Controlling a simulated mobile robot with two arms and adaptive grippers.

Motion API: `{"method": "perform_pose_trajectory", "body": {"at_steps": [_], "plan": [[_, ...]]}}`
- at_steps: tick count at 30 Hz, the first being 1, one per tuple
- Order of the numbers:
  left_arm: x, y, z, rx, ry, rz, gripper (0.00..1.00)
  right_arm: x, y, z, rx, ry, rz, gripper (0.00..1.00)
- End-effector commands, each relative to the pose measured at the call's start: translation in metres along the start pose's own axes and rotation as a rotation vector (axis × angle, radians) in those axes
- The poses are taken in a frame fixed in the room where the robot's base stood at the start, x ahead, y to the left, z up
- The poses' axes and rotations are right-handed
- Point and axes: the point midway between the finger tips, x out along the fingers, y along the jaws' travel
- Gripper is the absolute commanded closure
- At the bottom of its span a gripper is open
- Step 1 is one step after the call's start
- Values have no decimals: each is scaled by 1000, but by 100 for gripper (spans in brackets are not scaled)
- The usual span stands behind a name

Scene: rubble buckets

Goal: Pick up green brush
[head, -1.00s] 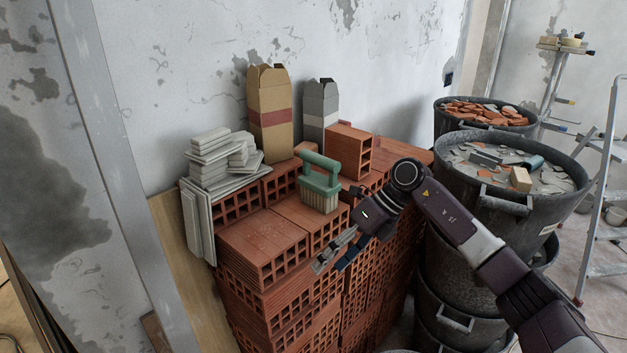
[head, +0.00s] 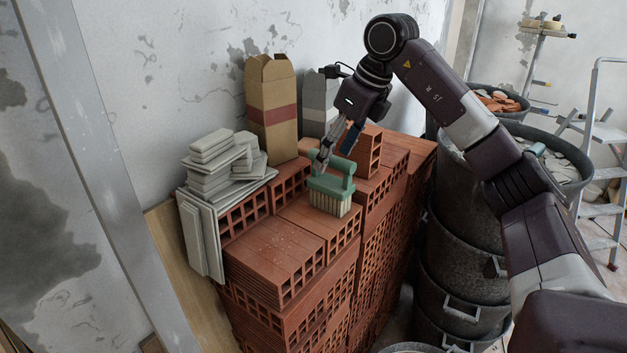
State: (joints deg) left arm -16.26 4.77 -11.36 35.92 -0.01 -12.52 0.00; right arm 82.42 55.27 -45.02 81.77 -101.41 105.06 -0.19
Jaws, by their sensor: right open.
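The green brush (head: 331,190) stands upright on the stacked red bricks, its pale bristles down and its green handle on top. My right gripper (head: 326,162) is open and points down at the brush from above. Its fingers overlap the left part of the handle in the picture; I cannot tell whether they touch it. Part of the handle is hidden behind the fingers. My left gripper is not in view.
Stacked bricks (head: 272,255) carry grey tiles (head: 217,168) at the left. A tan cardboard box (head: 273,110) and a grey box (head: 318,110) stand behind the brush. A loose brick (head: 367,150) is close by at its right. Black rubble buckets (head: 462,215) stand at the right.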

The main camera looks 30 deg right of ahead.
Motion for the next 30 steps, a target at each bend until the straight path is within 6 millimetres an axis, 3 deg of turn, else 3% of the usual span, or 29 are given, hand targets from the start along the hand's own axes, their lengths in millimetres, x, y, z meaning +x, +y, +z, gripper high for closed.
{"method": "perform_pose_trajectory", "body": {"at_steps": [5,15,20,26,30], "plan": [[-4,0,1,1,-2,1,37,12,-1,1,-1,0,-6,40],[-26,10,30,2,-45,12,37,57,0,4,-2,1,-4,40],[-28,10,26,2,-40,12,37,72,-1,4,-2,-3,-5,40],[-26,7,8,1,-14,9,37,74,-1,3,-2,-4,-5,40],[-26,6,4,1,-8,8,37,74,-1,3,-2,-4,-5,52]]}}
